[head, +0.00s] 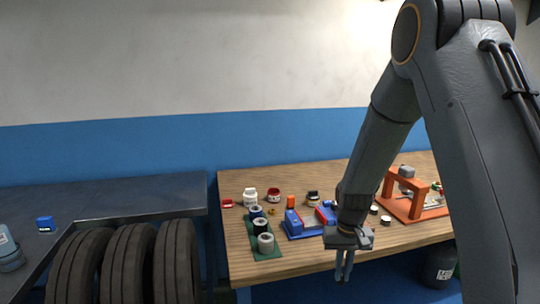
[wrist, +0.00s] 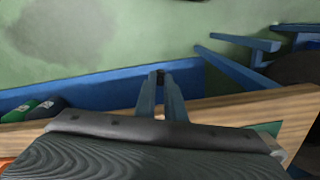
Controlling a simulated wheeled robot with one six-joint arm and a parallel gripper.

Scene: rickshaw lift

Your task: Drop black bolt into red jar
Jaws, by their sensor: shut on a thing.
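My gripper (head: 344,272) hangs fingers-down in front of the table's front edge in the head view. In the wrist view my gripper (wrist: 160,82) is shut on a small black piece, which looks like the black bolt (wrist: 158,76), held between the fingertips. The bolt cannot be made out in the head view. The red jar (head: 274,195) stands upright toward the back of the wooden table, well left of and behind my gripper. It is out of the wrist view.
Tires (head: 125,265) stand left.

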